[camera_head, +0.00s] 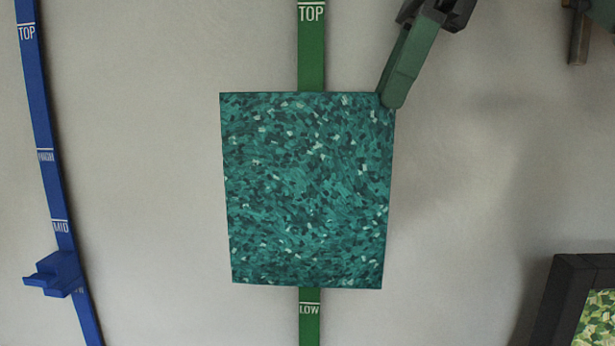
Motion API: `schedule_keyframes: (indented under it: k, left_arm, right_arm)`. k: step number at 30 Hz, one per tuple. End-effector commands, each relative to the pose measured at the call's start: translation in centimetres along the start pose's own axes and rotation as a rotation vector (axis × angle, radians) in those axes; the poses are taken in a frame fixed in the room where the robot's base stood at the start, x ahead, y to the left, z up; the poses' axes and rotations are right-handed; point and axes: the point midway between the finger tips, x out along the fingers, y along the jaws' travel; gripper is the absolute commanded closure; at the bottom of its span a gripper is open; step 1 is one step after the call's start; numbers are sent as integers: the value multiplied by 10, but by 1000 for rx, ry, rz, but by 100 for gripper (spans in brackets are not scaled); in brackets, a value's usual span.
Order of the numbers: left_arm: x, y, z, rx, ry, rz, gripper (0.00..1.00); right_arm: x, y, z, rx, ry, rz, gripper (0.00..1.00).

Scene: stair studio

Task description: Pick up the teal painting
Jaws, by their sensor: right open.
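The teal painting (307,190) is a speckled upright rectangle in the middle of the view. It is in front of a green vertical strip (311,60) marked TOP above and LOW below; the strip's middle is hidden behind it. My right gripper (404,66) comes in from the top right and is open. A green finger of it slants down, and its tip overlaps the painting's upper right corner in the picture. I cannot tell whether it touches. My left gripper is not in view.
A blue strip (42,140) with marks runs down the left, with a blue bracket (55,274) low on it. A dark framed green picture (562,305) is at the lower right. A brownish part (579,38) shows at the top right. The pale wall around the painting is bare.

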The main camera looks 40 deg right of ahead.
Motion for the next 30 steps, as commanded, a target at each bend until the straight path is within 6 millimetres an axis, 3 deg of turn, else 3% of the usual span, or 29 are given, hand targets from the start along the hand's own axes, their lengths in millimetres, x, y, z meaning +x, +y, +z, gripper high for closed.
schedule_keyframes:
  k: [9, 19, 30]
  left_arm:
    - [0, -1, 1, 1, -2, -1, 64]
    - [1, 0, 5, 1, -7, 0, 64]
    - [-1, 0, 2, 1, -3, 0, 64]
  right_arm:
    - [21, 1, 3, -11, 4, 28, 47]
    - [31, 1, 2, -6, -2, 16, 47]
    - [72, 2, 2, -5, -2, 14, 47]
